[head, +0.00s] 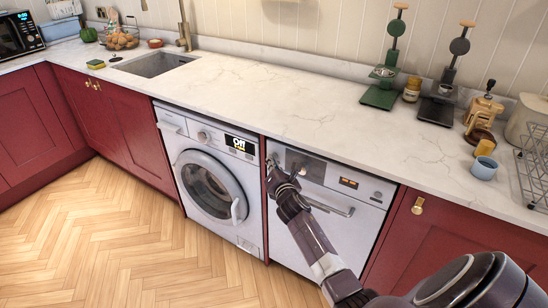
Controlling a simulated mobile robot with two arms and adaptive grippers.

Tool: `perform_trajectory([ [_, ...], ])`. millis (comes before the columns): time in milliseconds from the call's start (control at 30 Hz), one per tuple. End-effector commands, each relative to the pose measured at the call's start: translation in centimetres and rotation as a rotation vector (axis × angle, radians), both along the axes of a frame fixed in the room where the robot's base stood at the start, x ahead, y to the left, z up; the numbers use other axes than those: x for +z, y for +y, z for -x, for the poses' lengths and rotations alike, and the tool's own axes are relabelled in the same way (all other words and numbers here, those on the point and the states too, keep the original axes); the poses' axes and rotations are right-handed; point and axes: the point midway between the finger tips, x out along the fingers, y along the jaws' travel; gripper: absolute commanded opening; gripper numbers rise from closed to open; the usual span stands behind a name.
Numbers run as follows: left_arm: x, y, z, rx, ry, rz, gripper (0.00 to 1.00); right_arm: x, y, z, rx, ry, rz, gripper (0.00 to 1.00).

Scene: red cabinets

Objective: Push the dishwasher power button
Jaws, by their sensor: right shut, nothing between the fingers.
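The white dishwasher (333,232) stands under the counter, to the right of the washing machine. Its top panel has a small lit display (348,183) and a bar handle (335,208) below. My right gripper (283,168) is shut and empty, at the left end of the dishwasher's top panel, close to the front. I cannot tell whether it touches the panel. The gripper and forearm cover part of the panel's left end and of the door. I cannot clearly make out the power button. My left gripper is not in view.
A washing machine (209,183) with an "Off" display stands left of the dishwasher. The white counter (270,100) runs above both. A blue cup (483,168) and a wire rack (531,170) are at the right. The wooden floor (110,235) at left is clear.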

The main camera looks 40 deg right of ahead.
Motion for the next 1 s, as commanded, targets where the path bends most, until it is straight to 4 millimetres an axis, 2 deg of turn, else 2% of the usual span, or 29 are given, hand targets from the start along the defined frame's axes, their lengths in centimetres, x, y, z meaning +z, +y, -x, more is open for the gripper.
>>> perform_trajectory([
  [467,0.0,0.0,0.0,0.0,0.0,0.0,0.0,0.0,-0.2,-0.1,0.0,0.0,0.0,0.0],
  [1000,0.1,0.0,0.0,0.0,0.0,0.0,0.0,0.0,0.8,0.4,-0.001,0.0,-0.001,0.0],
])
